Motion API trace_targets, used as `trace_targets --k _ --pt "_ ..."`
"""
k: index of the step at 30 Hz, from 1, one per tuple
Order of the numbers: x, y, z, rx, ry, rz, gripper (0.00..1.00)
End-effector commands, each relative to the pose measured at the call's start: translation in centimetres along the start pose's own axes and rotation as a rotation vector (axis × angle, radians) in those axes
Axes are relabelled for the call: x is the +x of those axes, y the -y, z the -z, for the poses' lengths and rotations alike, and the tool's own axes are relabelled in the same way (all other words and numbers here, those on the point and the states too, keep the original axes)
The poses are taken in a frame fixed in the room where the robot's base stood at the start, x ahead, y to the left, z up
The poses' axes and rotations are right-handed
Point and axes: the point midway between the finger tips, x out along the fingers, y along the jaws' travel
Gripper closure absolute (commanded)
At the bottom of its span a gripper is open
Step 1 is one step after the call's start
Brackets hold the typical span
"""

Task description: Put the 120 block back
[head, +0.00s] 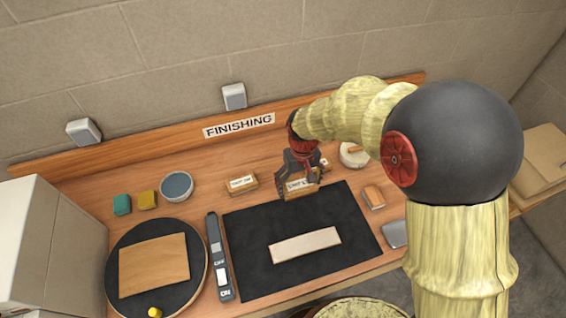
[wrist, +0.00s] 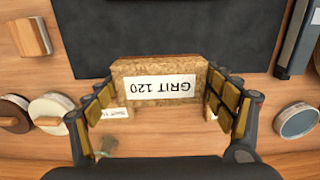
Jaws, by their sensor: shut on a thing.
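The cork 120 block (wrist: 135,67), labelled GRIT 120, is held between the two fingers of my gripper (wrist: 163,92). In the head view my gripper (head: 298,178) holds the block (head: 300,192) by the back edge of the black mat (head: 250,225). Its height above the table is hard to tell. A second labelled block (head: 241,184) sits to its left; its print is too small to read. In the wrist view a small white label (wrist: 116,113) shows behind the held block, partly hidden.
A pale strip (head: 305,244) lies on the mat. A wooden-topped block (head: 373,197) and a round white item (head: 353,155) are on the right. A bowl (head: 177,186), small teal and yellow blocks, a dark turntable (head: 196,260) and a grey tool (head: 216,255) are left.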

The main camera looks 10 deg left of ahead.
Motion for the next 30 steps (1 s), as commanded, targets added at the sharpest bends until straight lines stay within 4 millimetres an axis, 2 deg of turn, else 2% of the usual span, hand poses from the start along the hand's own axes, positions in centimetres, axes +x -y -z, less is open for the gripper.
trace_targets --k 5,16,21,24,30 --pt "1.0 0.3 2.0 -0.001 0.0 0.001 0.45" --pt "4.2 1.3 9.2 0.0 0.0 0.001 0.45" --pt "7.2 1.6 11.5 0.0 0.001 0.001 0.45" --pt "8.4 1.8 12.5 0.0 0.0 0.001 0.45" --pt "9.3 1.9 13.4 0.0 -0.001 0.001 0.45"
